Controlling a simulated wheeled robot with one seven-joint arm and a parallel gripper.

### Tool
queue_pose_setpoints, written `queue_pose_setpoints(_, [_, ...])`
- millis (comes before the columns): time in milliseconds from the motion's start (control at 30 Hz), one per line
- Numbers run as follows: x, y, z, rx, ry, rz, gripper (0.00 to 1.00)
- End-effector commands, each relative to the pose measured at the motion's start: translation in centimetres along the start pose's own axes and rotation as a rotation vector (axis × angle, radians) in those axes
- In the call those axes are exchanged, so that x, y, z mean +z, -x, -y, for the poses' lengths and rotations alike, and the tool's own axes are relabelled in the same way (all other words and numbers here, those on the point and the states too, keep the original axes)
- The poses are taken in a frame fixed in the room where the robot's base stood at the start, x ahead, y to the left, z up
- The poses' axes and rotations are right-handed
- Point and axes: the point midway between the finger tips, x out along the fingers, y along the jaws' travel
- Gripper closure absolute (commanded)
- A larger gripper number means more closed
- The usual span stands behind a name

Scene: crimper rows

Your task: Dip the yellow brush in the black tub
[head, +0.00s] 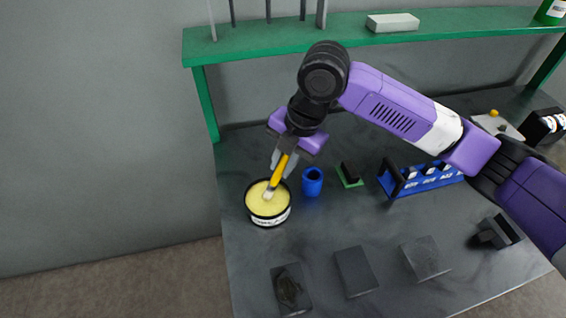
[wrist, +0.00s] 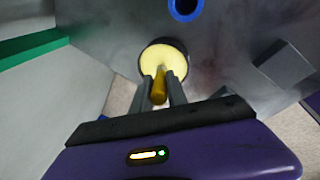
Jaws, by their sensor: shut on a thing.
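The yellow brush (head: 278,171) is held in my gripper (head: 284,160), handle up and slightly tilted. Its pale bristle end is down over the yellow contents of the black tub (head: 271,219). I cannot tell exactly how deep the tip reaches. The tub stands near the table's left edge with a white label on its front. In the wrist view, the brush handle (wrist: 159,88) sits between the two fingers of my gripper (wrist: 160,86), with the tub (wrist: 143,53) straight beyond it. The bristles are mostly hidden there by the handle.
A blue cup (head: 312,182) stands just right of the tub. A green block with a black top (head: 349,174) and a blue rack (head: 425,179) are further right. Dark square blocks (head: 356,271) lie toward the front. A green shelf (head: 350,36) runs along the back.

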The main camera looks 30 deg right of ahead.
Motion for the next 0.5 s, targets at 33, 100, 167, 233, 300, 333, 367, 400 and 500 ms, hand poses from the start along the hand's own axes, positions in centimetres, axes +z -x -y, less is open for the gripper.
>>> queue_pose_setpoints(33, [-0.01, -0.13, 0.05, -0.002, 0.0, 0.0, 1.0])
queue_pose_setpoints(100, [-0.01, -0.14, 0.06, -0.002, 0.0, 0.0, 1.0])
queue_pose_setpoints(167, [-0.01, -0.15, 0.07, -0.003, 0.0, 0.0, 1.0])
queue_pose_setpoints(233, [-0.02, -0.17, 0.08, -0.003, 0.0, 0.0, 1.0])
queue_pose_setpoints(300, [-0.01, -0.18, 0.09, -0.003, 0.0, 0.0, 1.0])
queue_pose_setpoints(333, [-0.02, -0.18, 0.09, -0.004, 0.0, 0.0, 1.0])
queue_pose_setpoints(367, [-0.02, -0.15, 0.09, -0.004, 0.0, 0.0, 1.0])
queue_pose_setpoints(400, [-0.03, -0.08, 0.07, -0.004, 0.0, 0.0, 1.0])
queue_pose_setpoints(500, [-0.08, 0.34, -0.03, -0.004, 0.0, 0.0, 1.0])
